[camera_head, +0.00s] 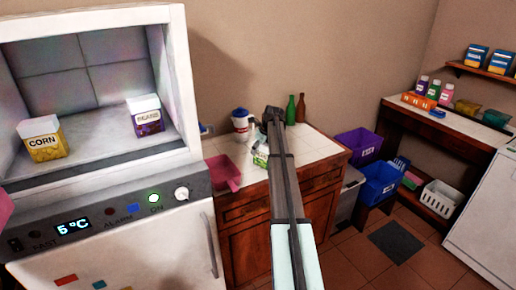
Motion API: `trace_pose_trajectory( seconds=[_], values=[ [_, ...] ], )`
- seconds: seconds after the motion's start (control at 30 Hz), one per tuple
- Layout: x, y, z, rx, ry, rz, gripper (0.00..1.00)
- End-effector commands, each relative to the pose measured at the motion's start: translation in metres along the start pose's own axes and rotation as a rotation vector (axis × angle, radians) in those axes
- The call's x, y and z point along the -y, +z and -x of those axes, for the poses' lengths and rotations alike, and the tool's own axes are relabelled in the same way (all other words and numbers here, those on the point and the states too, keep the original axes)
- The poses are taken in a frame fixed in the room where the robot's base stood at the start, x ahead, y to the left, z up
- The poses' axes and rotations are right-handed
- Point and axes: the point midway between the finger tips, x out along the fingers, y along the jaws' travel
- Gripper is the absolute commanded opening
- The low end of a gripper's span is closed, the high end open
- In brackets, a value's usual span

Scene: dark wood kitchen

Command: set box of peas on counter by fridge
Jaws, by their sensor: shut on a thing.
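My arm reaches over the white-tiled counter (313,149) beside the fridge (110,235). My gripper (259,139) is at its far end, pointing down and partly hidden by my arm. It is shut on a small white and green box, the box of peas (260,157). The box is low over the counter's left part; my arm covers its right side. I cannot tell whether it touches the tiles. In the open upper part of the fridge stand a yellow corn box (43,140) and a purple beans box (146,117).
A pink pan (224,173) lies at the counter's left edge. A white and blue container (240,122) stands behind the box. A green bottle (290,110) and a brown bottle (301,108) stand at the back. The counter's right part is clear. Purple (359,145) and blue bins (379,182) stand further right.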

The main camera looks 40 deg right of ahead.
Motion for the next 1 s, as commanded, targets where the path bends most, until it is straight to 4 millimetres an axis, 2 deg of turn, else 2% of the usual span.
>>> trace_pose_trajectory(
  seconds=[0.33,0.37,0.4,0.77,0.87,1.0],
  values=[
    [0.0,-0.001,-0.002,0.001,-0.001,0.0,0.0],
    [0.0,-0.001,-0.002,0.001,0.0,0.0,0.64],
    [0.0,-0.001,-0.002,0.001,0.0,0.0,0.78],
    [0.0,0.0,-0.001,0.001,-0.001,0.0,0.8],
    [0.0,0.0,0.004,0.001,-0.001,0.0,0.8],
    [0.0,0.0,0.021,0.002,-0.002,0.0,0.8]
  ],
)
